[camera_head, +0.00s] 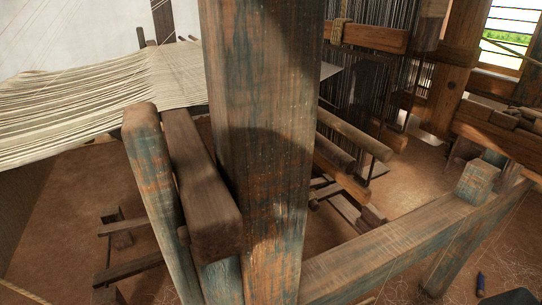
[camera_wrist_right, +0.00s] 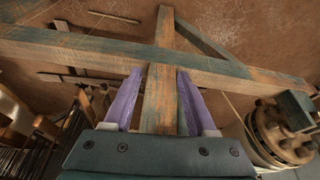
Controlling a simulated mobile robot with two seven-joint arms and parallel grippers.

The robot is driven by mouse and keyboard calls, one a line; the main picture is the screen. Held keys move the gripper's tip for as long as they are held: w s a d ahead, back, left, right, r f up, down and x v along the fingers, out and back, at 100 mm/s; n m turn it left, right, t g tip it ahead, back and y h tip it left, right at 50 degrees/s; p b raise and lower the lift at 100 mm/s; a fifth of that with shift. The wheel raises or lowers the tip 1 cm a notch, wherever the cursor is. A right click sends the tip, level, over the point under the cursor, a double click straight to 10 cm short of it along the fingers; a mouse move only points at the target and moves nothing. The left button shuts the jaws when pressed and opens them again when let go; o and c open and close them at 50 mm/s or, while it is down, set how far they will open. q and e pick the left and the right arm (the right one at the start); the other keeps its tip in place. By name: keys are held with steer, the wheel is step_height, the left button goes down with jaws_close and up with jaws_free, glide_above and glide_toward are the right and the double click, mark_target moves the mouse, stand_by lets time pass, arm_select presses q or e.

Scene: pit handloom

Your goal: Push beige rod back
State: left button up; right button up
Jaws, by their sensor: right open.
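I cannot tell for sure which piece is the beige rod. In the head view, a light brown rounded bar (camera_head: 353,134) sticks out to the right from behind the thick front post. In the right wrist view, a thin pale rod (camera_wrist_right: 113,16) shows at the top left, in front of brown ground. My right gripper (camera_wrist_right: 160,72) has two purple fingers spread apart. A worn teal and orange beam shows beyond the space between them, and no rod is held there. My left gripper is not in view.
The thick post (camera_head: 262,150) blocks the middle of the head view. Pale warp threads (camera_head: 100,95) stretch at the left. A low beam (camera_head: 400,245) with teal paint runs across the lower right. Dark hanging threads (camera_head: 362,85) stand behind. Brown floor (camera_head: 65,210) is open at the left.

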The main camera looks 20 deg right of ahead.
steer(key=w+f+t+b, duration=0.1)
steer(key=w+f+b, duration=0.2)
steer(key=f+b, duration=0.55)
steer(key=m+t+b, duration=0.3)
steer(key=t, duration=1)
glide_toward(353, 134)
steer(key=w+d, duration=0.1)
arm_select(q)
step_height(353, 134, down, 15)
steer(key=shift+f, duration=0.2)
arm_select(e)
steer(key=shift+y, duration=0.4)
steer(key=w, duration=1)
steer(key=shift+a+f, duration=0.2)
steer(key=shift+f, duration=0.05)
steer(key=shift+c, duration=0.3)
steer(key=c, duration=0.6)
jaws_close()
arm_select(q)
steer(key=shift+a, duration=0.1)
